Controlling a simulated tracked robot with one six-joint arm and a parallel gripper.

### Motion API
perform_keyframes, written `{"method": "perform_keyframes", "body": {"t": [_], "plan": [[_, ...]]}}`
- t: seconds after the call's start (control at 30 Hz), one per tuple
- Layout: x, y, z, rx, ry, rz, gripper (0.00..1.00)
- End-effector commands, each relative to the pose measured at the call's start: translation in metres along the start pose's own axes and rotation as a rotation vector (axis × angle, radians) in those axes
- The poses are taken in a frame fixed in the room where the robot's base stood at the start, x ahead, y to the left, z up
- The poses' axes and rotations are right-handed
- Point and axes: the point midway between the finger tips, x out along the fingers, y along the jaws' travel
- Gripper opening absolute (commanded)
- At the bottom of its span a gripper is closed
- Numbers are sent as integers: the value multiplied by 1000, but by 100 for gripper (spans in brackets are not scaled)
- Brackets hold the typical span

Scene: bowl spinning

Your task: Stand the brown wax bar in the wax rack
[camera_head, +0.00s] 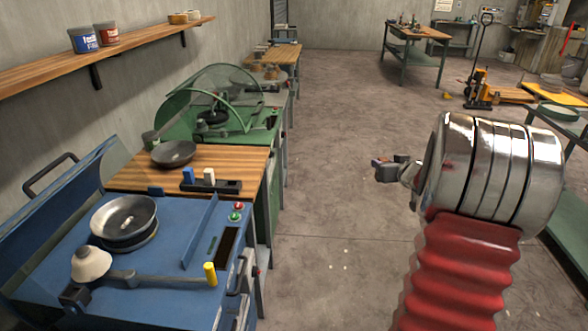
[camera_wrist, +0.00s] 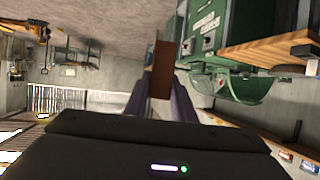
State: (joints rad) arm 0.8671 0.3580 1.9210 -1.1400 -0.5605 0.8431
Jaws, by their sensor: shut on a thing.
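My gripper (camera_head: 388,169) is held out over open floor, to the right of the benches and well apart from them. In the wrist view my gripper (camera_wrist: 161,90) is shut on the brown wax bar (camera_wrist: 162,68), which sticks out beyond the fingertips. In the head view the bar is too small to make out clearly at the fingers. The wax rack (camera_head: 228,187) is a low dark holder on the wooden top behind the blue machine. A blue bar (camera_head: 188,176) and a white bar (camera_head: 209,175) stand at its left part; its right part looks empty.
A dark bowl (camera_head: 173,153) sits on the wooden top (camera_head: 240,160) behind the rack. The blue spinning machine (camera_head: 170,262) with a metal bowl (camera_head: 124,218) and a yellow-ended lever (camera_head: 210,273) is in front. A green machine (camera_head: 235,140) stands behind. The floor between is clear.

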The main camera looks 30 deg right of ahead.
Motion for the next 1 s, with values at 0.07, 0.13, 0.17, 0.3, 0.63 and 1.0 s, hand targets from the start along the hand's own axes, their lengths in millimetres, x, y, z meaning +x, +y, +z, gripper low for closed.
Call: {"method": "perform_keyframes", "body": {"t": [0.07,0.13,0.17,0.3,0.63,1.0], "plan": [[4,-19,-1,-7,0,-17,0],[9,-40,-1,-14,-1,-34,0],[11,-51,-2,-16,0,-43,0],[18,-104,-1,-33,0,-82,0],[19,-227,13,-65,-2,-161,0],[-6,-349,46,-95,-3,-233,0]]}}
